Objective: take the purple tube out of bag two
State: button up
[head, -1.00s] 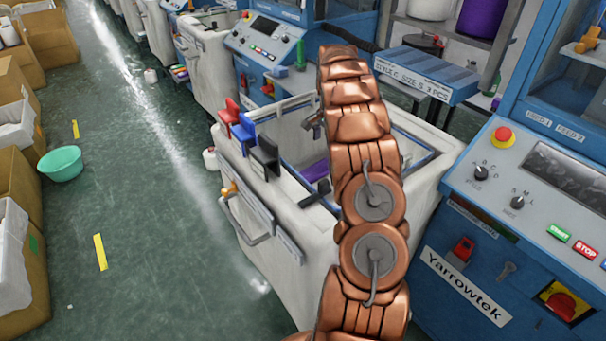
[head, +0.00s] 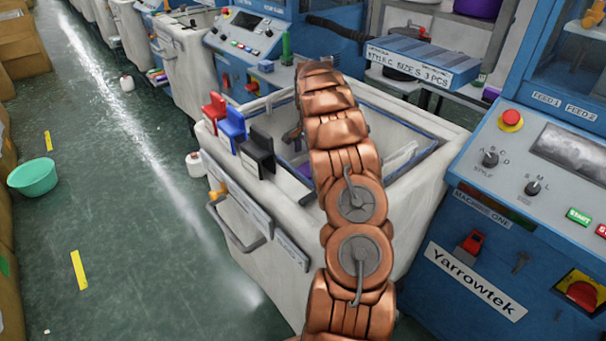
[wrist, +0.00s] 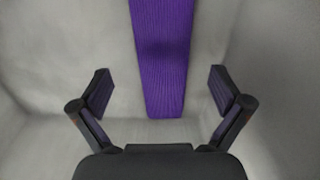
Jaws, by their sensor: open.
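The purple tube (wrist: 162,58) is a ribbed knitted strip. In the wrist view it lies lengthwise against the pale inside of the white bag (wrist: 60,60), its lower end between and a little ahead of my fingers. My gripper (wrist: 163,88) is open, with one dark finger on each side of the tube and a gap on both sides. In the head view the big white bag (head: 265,245) stands before the machine, and my arm reaches down into it. Only a small patch of purple (head: 305,170) shows there; my gripper is mostly hidden by the rim and my arm.
Red, blue and black clips (head: 232,125) sit on the bag's near left rim. The blue Yarrowtek machine (head: 470,240) stands close on the right. A green basin (head: 33,178) and a white bottle (head: 195,165) are on the floor. The aisle to the left is mostly clear.

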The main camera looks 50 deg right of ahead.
aim_at(308, 169)
jog(key=shift+w+a+f+p, duration=0.15)
jog(key=shift+f+p, duration=0.15)
jog(key=shift+f, duration=1)
jog(key=shift+w+f+p, duration=0.1)
jog(key=shift+f+p, duration=0.2)
jog(key=shift+f, duration=1)
jog(key=c, duration=1)
